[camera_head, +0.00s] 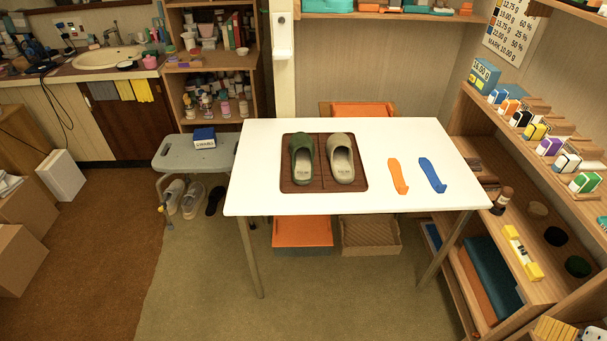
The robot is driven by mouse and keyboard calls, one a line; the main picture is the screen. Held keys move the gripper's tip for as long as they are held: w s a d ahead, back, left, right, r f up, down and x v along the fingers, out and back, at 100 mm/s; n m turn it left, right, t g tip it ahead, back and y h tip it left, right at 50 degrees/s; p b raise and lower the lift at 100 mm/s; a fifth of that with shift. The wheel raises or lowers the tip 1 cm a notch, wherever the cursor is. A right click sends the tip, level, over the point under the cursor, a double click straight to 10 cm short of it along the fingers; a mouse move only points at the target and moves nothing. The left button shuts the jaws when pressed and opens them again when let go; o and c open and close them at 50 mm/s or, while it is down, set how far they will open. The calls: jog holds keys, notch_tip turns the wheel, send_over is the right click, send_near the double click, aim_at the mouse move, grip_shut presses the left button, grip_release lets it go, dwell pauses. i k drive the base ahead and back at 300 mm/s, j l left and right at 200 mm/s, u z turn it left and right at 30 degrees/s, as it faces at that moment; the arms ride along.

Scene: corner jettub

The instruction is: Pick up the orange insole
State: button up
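The orange insole (398,176) lies flat on the white table (310,204), right of the middle. It is a thin, long shape running roughly front to back in the picture. A blue insole (432,175) lies just to its right, apart from it. To its left a brown tray (361,186) holds a green slipper (301,160) and a beige slipper (342,160). My gripper is not in view.
A wooden shelf unit (540,170) with small boxes stands close along the table's right side. A grey bench (178,152) with a blue-and-white box stands left. Bins (302,234) sit under the table. Floor in front (340,300) is clear.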

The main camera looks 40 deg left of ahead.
aim_at(393, 166)
jog(key=u, duration=0.9)
jog(key=i+j+z, duration=0.1)
jog(key=i+z, duration=0.15)
jog(key=i, duration=0.15)
jog(key=i+j+z, duration=0.25)
jog(key=i, duration=0.15)
jog(key=i+j+z, duration=0.25)
jog(key=i, duration=0.15)
